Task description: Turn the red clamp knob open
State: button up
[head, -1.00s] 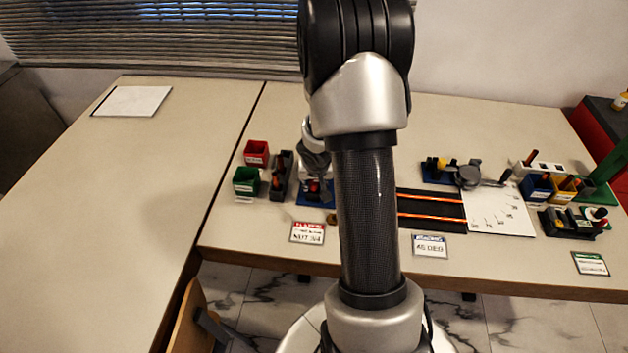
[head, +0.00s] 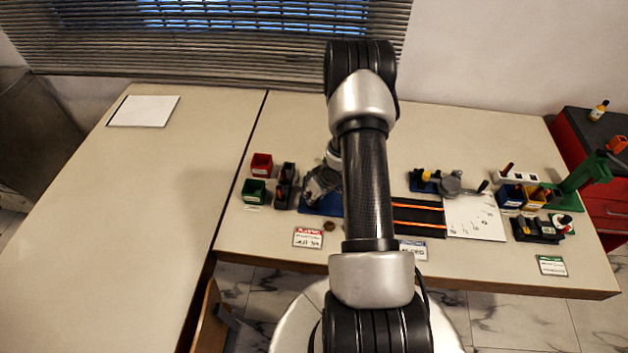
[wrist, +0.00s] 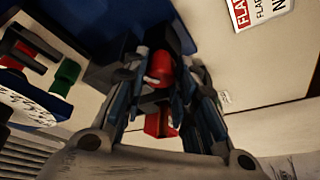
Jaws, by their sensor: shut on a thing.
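The red clamp knob (wrist: 158,68) shows in the wrist view, between the two fingers of my gripper (wrist: 160,88). The fingers are closed in on its sides. A second red part (wrist: 158,122) shows closer to the camera, between the finger links; I cannot tell what it belongs to. The knob is by a dark block on a blue base (wrist: 100,22). In the head view my gripper (head: 318,190) is low over the blue base (head: 322,209), left of my arm, and hides the knob there.
A red bin (head: 261,163), a green bin (head: 254,190) and a black holder (head: 286,182) stand left of the base. A red-headed label (head: 308,237) lies in front. A black panel with orange strips (head: 418,216) lies right of my arm. The left table is mostly clear.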

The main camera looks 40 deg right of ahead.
jog(key=n+p, duration=0.1)
jog(key=p, duration=0.1)
jog(key=n+p, duration=0.1)
jog(key=p, duration=0.2)
jog(key=shift+r+y, duration=0.35)
jog(key=shift+y, duration=0.05)
jog(key=n+p, duration=0.1)
jog(key=p, duration=0.1)
jog(key=shift+d+f+n+y+p, duration=0.1)
jog(key=shift+n+y+p, duration=0.2)
jog(key=shift+n+p, duration=0.1)
jog(key=shift+w+d+f+n+g+y, duration=0.1)
jog(key=shift+f+n+g+y, duration=0.1)
jog(key=shift+n, duration=0.4)
jog(key=shift+w+f+n+g+y, duration=0.1)
jog(key=shift+n+y, duration=0.1)
jog(key=shift+n, duration=0.4)
jog(key=shift+n+g+y+b, duration=0.4)
jog(key=shift+n+y+b, duration=0.1)
jog(key=shift+n, duration=1)
jog(key=o, duration=1.1)
jog(key=shift+c, duration=0.2)
jog(key=shift+d+r, duration=0.1)
jog(key=shift+r, duration=0.05)
